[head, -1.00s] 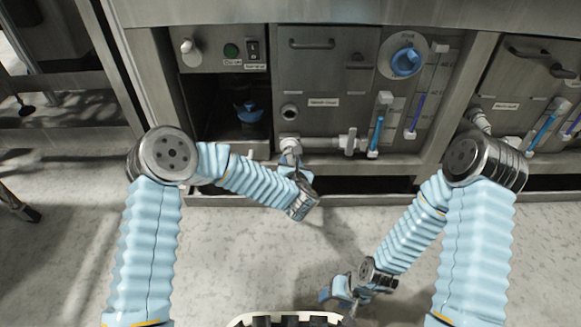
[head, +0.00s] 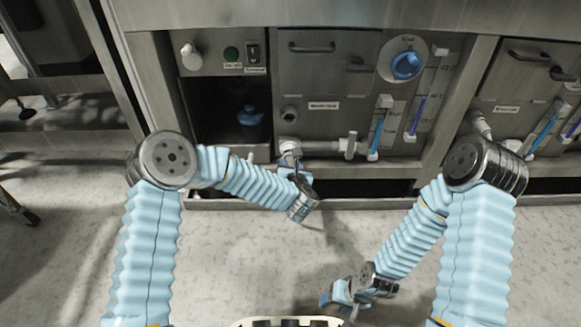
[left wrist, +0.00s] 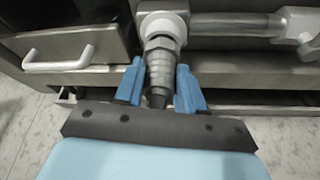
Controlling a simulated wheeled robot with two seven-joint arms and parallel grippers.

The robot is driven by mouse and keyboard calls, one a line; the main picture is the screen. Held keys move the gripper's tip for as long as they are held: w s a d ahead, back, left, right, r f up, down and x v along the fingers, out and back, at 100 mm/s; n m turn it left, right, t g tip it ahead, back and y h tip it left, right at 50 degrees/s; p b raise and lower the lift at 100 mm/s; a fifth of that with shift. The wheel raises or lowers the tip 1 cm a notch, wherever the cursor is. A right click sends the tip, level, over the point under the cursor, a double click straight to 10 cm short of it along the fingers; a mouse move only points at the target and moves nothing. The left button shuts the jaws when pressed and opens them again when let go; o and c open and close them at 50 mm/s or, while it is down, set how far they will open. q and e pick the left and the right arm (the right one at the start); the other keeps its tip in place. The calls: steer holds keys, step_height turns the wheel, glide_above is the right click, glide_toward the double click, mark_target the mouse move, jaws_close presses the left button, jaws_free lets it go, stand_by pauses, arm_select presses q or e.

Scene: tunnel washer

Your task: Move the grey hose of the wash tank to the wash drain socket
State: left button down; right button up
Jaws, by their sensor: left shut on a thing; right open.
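In the left wrist view, the grey hose (left wrist: 161,66) shows as a short ribbed, tapered end below a white round collar (left wrist: 163,24). My left gripper (left wrist: 160,78) has its blue fingers shut on it, one on each side. In the head view, my left gripper (head: 291,160) is at the white pipe fitting (head: 289,145) low on the wash tank front (head: 330,75), and hides most of the hose. I cannot tell which opening is the wash drain socket. My right gripper (head: 340,295) is open and empty above the floor.
A white pipe with a valve handle (head: 351,146) runs right from the fitting. A dark open bay with a blue part (head: 249,116) lies to the left. A metal ledge (head: 370,187) runs below. The floor in front is clear.

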arm_select(q)
steer(key=c, duration=0.6)
jaws_free()
